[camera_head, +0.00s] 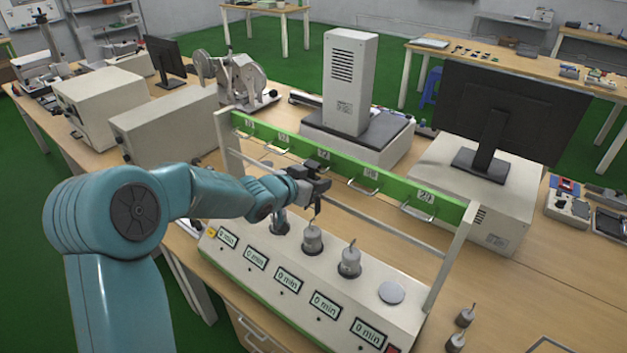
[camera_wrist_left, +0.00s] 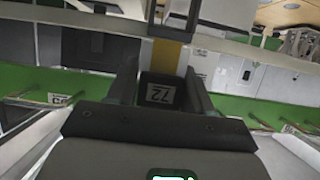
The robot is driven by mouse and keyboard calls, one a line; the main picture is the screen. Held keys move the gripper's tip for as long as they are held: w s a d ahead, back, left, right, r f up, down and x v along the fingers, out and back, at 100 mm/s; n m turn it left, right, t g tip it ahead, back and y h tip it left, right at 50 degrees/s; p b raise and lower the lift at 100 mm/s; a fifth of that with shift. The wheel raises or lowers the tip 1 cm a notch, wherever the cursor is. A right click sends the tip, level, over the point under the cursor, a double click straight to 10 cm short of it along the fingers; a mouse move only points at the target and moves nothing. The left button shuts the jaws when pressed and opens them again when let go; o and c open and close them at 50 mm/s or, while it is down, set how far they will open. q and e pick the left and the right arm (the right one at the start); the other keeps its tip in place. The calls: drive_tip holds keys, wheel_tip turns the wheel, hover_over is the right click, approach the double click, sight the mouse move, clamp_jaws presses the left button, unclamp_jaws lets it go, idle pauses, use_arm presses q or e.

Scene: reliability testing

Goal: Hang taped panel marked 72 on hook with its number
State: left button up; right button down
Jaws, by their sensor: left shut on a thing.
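My left gripper (camera_head: 309,184) is in front of the middle of the green hook rail (camera_head: 289,151), above the white timer box. In the left wrist view it is shut on a small dark panel (camera_wrist_left: 161,91) marked 72, held between its two fingers. A yellow strip of tape (camera_wrist_left: 166,58) shows beyond the panel. The rail bears several metal hooks, such as one at the right (camera_head: 417,212), each under a number label. The middle label (camera_head: 323,155) is too small to read surely. In the head view the panel is hard to tell from the dark gripper. My right gripper is not in view.
Grey cylindrical weights (camera_head: 350,262) stand on the timer box (camera_head: 262,262), close below the gripper. A metal crossbar (camera_head: 385,227) spans the frame. Two more weights (camera_head: 466,316) stand on the table at the right. Behind the rail are a white tower (camera_head: 350,80) and a monitor (camera_head: 520,105).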

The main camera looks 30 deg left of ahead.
use_arm(q)
drive_tip(key=shift+f, duration=0.1)
idle(0.3)
drive_tip(key=shift+f, duration=0.2)
drive_tip(key=o, duration=1.2)
